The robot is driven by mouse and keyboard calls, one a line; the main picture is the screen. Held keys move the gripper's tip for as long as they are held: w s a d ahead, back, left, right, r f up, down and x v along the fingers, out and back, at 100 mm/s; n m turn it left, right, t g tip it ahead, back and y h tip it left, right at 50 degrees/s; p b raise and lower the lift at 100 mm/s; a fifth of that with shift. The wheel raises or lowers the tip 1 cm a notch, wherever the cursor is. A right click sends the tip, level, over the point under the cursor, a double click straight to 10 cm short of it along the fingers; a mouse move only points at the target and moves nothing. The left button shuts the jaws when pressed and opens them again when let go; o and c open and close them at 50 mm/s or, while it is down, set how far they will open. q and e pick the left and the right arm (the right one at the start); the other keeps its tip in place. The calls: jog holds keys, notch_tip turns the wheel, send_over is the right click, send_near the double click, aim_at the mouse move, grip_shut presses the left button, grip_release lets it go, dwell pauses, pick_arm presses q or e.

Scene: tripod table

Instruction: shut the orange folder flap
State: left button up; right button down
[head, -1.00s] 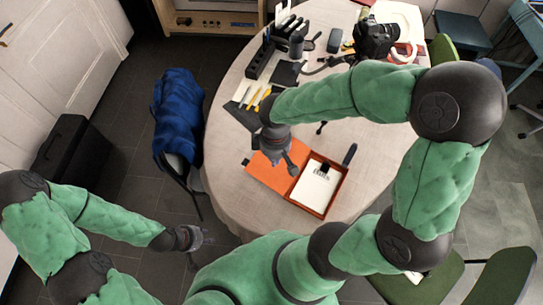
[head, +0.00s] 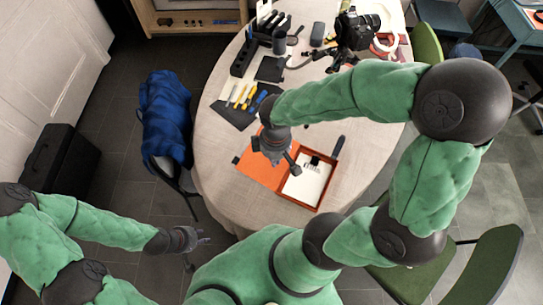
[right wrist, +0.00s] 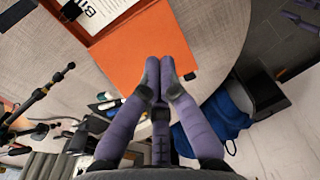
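The orange folder (head: 324,194) lies open on the table, with white printed paper (head: 306,183) in its tray part. Its orange flap (head: 258,174) lies folded out flat to the left, with a small dark clasp at its outer edge. In the head view the right gripper (head: 283,164) hides part of the flap. My left gripper (head: 200,252) is off the table at the lower left, fingers apart and empty.
A dark mat with yellow tools (head: 242,96), a black organiser (head: 252,50) and a camera (head: 356,30) stand farther back on the table. A dark pen-like item (head: 339,146) is by the folder. A chair with a blue jacket (head: 165,115) is left of the table.

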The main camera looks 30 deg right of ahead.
jog(key=shift+s+d, duration=0.15)
jog(key=shift+s+d, duration=0.4)
jog(key=shift+s, duration=0.25)
jog(key=shift+s+d, duration=0.4)
jog(key=shift+s, duration=0.2)
jog(key=s+d+f, duration=0.1)
jog(key=s+d, duration=0.2)
jog(key=s, duration=0.2)
jog(key=shift+f, duration=0.25)
dwell(0.6)
jog(key=shift+d+f, duration=0.1)
jog(key=shift+d, duration=0.05)
jog(key=shift+s+d+f, duration=0.35)
jog(key=shift+s, duration=0.2)
jog(key=shift+s+d+f, duration=0.3)
jog(key=shift+s, duration=0.25)
